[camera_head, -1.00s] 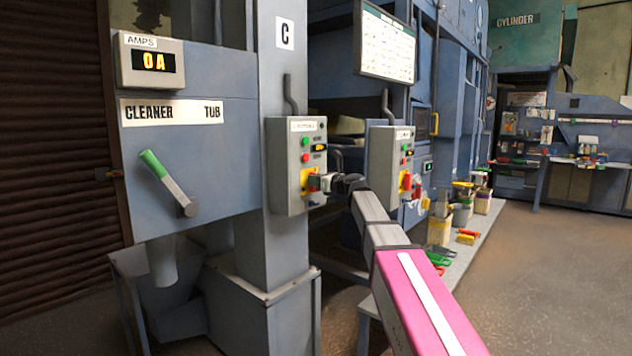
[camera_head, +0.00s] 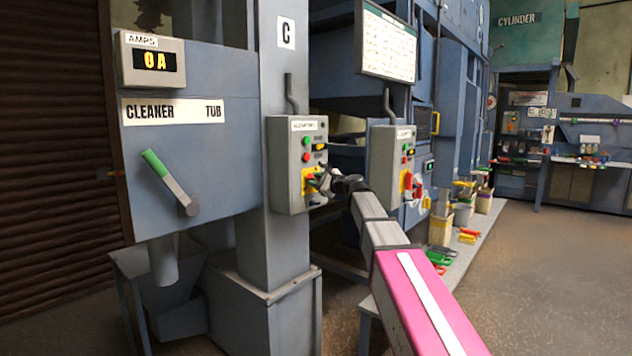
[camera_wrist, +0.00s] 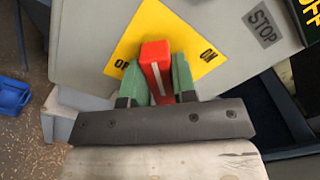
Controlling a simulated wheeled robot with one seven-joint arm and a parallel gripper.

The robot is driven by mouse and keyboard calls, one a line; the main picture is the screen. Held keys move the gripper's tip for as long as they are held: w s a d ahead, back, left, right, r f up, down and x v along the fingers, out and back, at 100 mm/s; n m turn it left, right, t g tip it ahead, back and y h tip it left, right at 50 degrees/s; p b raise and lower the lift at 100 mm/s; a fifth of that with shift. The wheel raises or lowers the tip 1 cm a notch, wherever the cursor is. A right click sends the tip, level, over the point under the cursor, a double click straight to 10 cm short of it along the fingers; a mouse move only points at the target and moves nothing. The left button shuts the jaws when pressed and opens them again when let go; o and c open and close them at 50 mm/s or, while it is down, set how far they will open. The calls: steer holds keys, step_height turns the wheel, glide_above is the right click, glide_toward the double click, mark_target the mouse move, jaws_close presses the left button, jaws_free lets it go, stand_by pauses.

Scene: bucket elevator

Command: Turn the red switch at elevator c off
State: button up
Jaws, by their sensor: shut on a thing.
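The red switch handle (camera_wrist: 155,62) with a white stripe stands on a yellow plate (camera_wrist: 198,38) in the wrist view. The plate reads ON to its right; the lettering to its left is partly hidden. My gripper (camera_wrist: 160,84) has green fingers on both sides of the handle and is shut on it. In the head view, the switch's yellow plate (camera_head: 307,181) is low on a grey control box (camera_head: 283,170) on the column marked C. My gripper (camera_head: 318,185) meets it there and partly hides the handle. I cannot tell the switch's exact setting.
A similar box (camera_head: 381,165) with a red handle stands just right of my arm. Behind it, a low bench (camera_head: 462,250) holds containers and tools. A lever with a green grip (camera_head: 168,180) is at left. The floor at right is clear.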

steer(key=n, duration=0.4)
steer(key=shift+s+a+f+n, duration=0.1)
steer(key=shift+s+f+n, duration=0.05)
steer(key=shift+f+n, duration=0.3)
steer(key=shift+n, duration=1.75)
steer(key=o, duration=0.9)
steer(key=v, duration=1)
steer(key=shift+s+d, duration=0.3)
